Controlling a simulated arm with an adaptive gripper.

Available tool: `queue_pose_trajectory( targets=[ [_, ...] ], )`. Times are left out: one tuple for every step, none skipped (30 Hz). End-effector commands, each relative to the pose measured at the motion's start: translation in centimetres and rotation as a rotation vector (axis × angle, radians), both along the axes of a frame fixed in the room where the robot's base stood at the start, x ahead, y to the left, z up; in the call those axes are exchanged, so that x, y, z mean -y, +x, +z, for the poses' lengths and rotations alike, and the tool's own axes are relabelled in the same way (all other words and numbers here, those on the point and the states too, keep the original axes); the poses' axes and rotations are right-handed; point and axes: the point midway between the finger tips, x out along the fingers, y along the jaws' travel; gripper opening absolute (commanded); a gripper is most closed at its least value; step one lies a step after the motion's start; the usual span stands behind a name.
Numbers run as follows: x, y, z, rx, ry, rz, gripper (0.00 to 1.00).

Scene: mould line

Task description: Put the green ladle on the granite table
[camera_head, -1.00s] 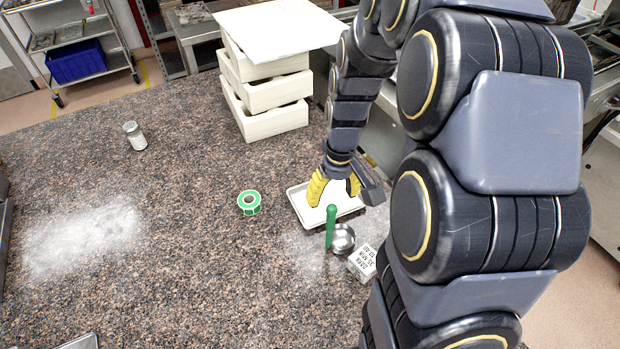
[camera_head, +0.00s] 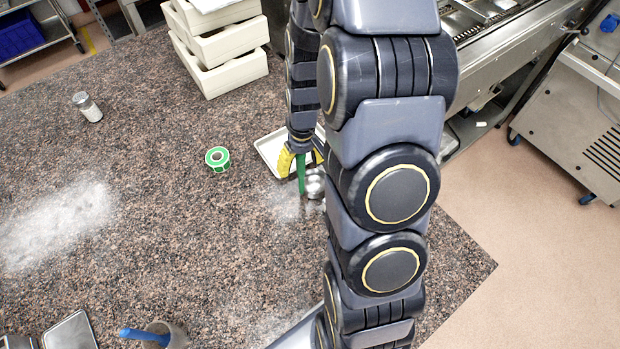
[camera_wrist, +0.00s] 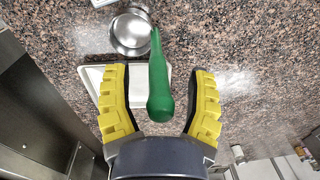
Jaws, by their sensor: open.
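The green ladle (camera_head: 301,178) has an upright green handle and a round metal bowl at its foot. It appears to rest on the granite table (camera_head: 190,235), just in front of a pale tray. In the wrist view, the green handle (camera_wrist: 158,82) points toward the camera and the metal bowl (camera_wrist: 130,32) is beyond it over the speckled surface. My gripper (camera_head: 302,163) is open, with its yellow fingers around the upper handle. In the wrist view, the gripper (camera_wrist: 160,98) shows gaps on both sides of the handle. My arm hides part of the area right of the ladle.
The pale tray (camera_head: 266,150) lies right behind the ladle. A green tape roll (camera_head: 217,158) is to the left, and a jar (camera_head: 88,107) stands farther left. Stacked white crates (camera_head: 222,50) stand at the back. A container with a blue handle (camera_head: 146,335) is at the front.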

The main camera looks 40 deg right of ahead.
Motion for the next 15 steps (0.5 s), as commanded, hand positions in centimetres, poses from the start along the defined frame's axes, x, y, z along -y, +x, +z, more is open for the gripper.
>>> queue_pose_trajectory(
  targets=[
    [0.0,0.0,0.01,0.0,0.0,0.0,0.48],
    [0.0,0.01,0.01,0.0,0.0,0.0,0.35],
    [0.0,0.01,0.01,0.0,0.0,0.0,0.18],
    [0.0,0.0,0.01,0.0,0.0,0.0,0.06],
    [0.01,0.01,0.02,0.0,0.0,0.0,0.0],
    [0.01,0.01,0.02,0.0,0.0,0.0,0.0],
    [0.0,-0.01,0.01,0.0,0.0,-0.001,0.0],
    [0.01,-0.01,0.0,-0.001,0.0,-0.001,0.0],
    [0.01,-0.02,0.0,-0.001,0.0,-0.001,0.0],
    [0.0,-0.03,0.0,-0.001,0.0,-0.001,0.0],
    [0.0,-0.03,-0.01,-0.001,0.0,-0.001,0.0],
    [-0.01,-0.04,-0.01,-0.002,0.0,-0.001,0.0],
    [-0.01,-0.05,-0.02,-0.002,0.0,-0.001,0.0],
    [-0.01,-0.05,-0.02,-0.002,0.0,-0.001,0.0],
    [-0.01,-0.06,-0.02,-0.002,0.0,-0.001,0.0]
  ],
)
